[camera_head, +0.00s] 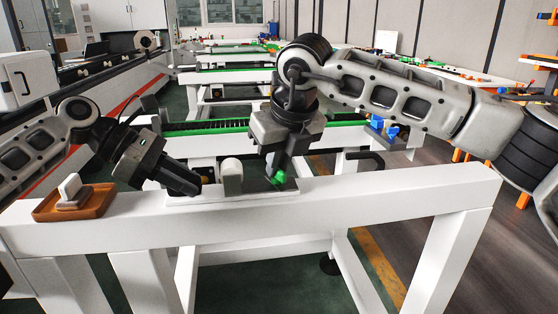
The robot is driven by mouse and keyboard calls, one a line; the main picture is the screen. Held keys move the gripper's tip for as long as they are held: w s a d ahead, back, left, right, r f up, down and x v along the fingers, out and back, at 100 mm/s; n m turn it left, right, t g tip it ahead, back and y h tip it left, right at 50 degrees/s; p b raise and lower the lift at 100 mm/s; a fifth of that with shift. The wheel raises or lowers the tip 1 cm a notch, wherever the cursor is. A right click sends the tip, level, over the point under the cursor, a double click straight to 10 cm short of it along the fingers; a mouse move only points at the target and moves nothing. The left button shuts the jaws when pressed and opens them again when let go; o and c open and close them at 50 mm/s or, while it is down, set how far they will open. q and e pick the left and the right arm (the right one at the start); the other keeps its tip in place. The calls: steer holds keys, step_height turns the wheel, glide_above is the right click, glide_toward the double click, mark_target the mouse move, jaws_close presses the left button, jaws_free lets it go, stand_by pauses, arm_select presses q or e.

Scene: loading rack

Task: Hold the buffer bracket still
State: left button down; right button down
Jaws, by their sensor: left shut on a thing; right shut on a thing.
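The buffer bracket (232,180) appears as a grey upright block with a white rounded part, on a flat plate on top of the white beam. My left gripper (194,183) comes in from the left, low over the plate, and is shut at the bracket's left side. Its fingertips are small and dark, so the exact contact is hard to see. My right gripper (278,172) points down from above, to the right of the block, and is shut on a small green part (280,180). The fingertips partly hide this part.
The white beam (390,198) of the rack runs across the front. A brown wooden tray (52,213) with a pale block (70,187) stands at its left end. A dark hook-shaped handle (366,158) rises behind the beam. The beam's right part is clear.

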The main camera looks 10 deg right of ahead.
steer(key=shift+m+h, duration=0.8)
steer(key=shift+m, duration=1.1)
steer(key=c, duration=1.5)
jaws_free()
steer(key=v, duration=1.2)
